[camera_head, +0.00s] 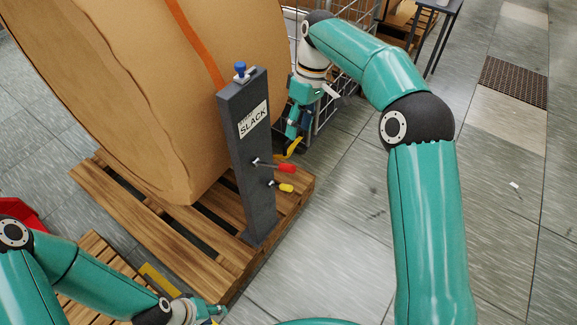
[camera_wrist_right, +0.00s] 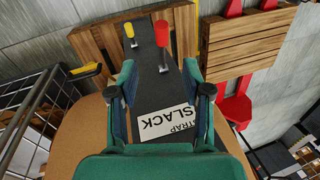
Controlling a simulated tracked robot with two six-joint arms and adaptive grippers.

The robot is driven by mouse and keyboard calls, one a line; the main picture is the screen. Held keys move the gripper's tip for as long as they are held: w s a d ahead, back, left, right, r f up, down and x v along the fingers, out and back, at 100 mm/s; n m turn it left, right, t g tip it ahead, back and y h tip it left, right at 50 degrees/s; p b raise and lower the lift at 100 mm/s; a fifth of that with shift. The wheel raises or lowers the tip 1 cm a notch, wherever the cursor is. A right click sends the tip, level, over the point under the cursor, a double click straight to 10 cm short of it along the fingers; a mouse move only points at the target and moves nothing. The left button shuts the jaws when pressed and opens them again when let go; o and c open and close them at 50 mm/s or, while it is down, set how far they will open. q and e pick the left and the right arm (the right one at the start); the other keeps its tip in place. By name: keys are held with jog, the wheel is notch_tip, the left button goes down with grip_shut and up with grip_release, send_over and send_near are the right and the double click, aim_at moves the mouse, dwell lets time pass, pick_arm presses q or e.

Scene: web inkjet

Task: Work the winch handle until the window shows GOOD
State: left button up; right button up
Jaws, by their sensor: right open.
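A dark grey post (camera_head: 248,160) stands on a pallet. Its white window (camera_head: 253,119) reads "STRAP SLACK"; in the right wrist view the window (camera_wrist_right: 166,121) is upside down. A red handle (camera_head: 285,168) and a yellow-tipped one (camera_head: 286,188) stick out below it. Another yellow handle (camera_head: 294,147) is behind the post, just below my right gripper (camera_head: 292,128). In the right wrist view, my right gripper (camera_wrist_right: 160,90) is open and empty, its fingers framing the post, with the red handle (camera_wrist_right: 162,36) beyond them. My left gripper (camera_head: 210,312) is low at the bottom edge, its jaws unclear.
A large brown roll (camera_head: 130,90) with an orange strap (camera_head: 195,40) stands on the wooden pallet (camera_head: 200,245). A blue knob (camera_head: 240,69) tops the post. A wire cage (camera_head: 335,95) stands behind my right gripper. Tiled floor (camera_head: 345,215) is clear right of the pallet.

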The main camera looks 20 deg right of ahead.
aim_at(289, 168)
jog(key=x, duration=0.9)
jog(key=b+x, duration=0.1)
jog(key=x, duration=0.4)
jog(key=shift+w+a, duration=0.15)
jog(key=shift+a, duration=0.1)
grip_shut()
